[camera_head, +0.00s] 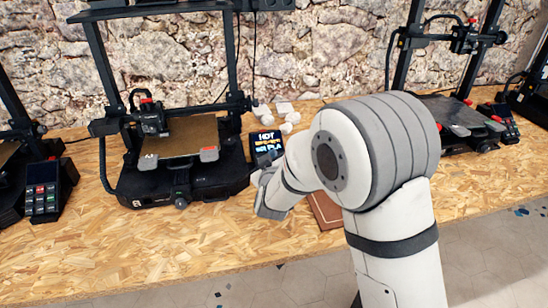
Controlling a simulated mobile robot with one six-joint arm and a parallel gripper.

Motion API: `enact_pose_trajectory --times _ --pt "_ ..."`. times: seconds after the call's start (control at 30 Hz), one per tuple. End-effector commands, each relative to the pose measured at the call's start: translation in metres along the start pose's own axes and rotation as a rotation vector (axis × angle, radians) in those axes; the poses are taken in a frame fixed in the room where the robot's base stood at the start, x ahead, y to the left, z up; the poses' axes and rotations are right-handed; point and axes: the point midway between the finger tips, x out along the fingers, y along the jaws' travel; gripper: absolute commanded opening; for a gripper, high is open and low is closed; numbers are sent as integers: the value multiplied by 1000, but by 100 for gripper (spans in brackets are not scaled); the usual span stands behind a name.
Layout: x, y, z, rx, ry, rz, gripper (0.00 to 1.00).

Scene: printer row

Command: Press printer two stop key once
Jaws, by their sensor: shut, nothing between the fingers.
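A black printer (188,185) stands left of centre on the chipboard bench, with a tan bed and an orange-red spot on its print head. At its right is a small dark panel (266,138) with bright lettering that seems to read "HOT" and "PLA". My arm's wrist covers the area just below this panel, so any keys there are hidden. My arm reaches in from the lower right, and its far end is beside the panel. My gripper's fingers cannot be made out behind the wrist. No printer number is readable.
A keypad unit (45,190) with a red key stands at the left. Another printer (455,110) with its keypad unit (498,122) is at the right. Pale lumps (284,116) lie behind the lettered panel. A brown flat item (325,210) lies partly behind my arm. The front bench strip is clear.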

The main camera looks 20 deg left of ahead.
Motion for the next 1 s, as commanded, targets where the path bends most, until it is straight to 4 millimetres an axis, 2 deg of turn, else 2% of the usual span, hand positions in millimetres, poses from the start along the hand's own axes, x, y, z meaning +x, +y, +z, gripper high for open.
enact_pose_trajectory --times 1.0 --pt "4 -5 4 0 0 -1 0"
